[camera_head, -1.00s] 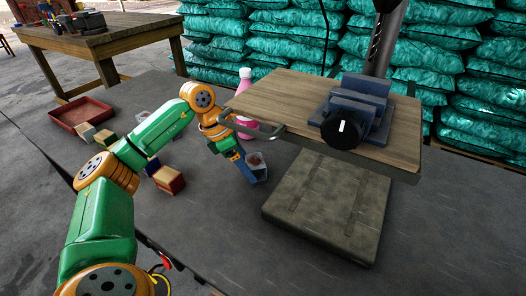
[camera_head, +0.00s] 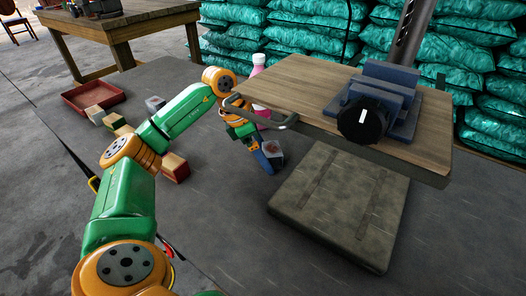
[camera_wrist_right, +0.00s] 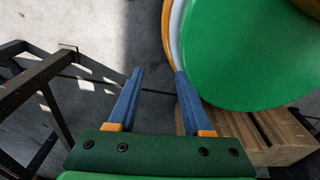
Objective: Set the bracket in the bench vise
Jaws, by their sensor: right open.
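The blue bench vise (camera_head: 376,100) with a black round knob sits on a wooden drill-press table, and its jaws look empty from here. I cannot make out a bracket for certain in either view. My left gripper (camera_head: 265,163) points down, with its blue fingers beside a small pale cube with a reddish face (camera_head: 273,150). Whether they touch it, or how far they are open, I cannot tell. My right gripper (camera_wrist_right: 158,72) is open and empty in the right wrist view, over grey floor.
The wooden table (camera_head: 295,83) overhangs close to my left arm, with a curved grey handle (camera_head: 257,116) at its left edge. Below is the grey press base (camera_head: 340,205).

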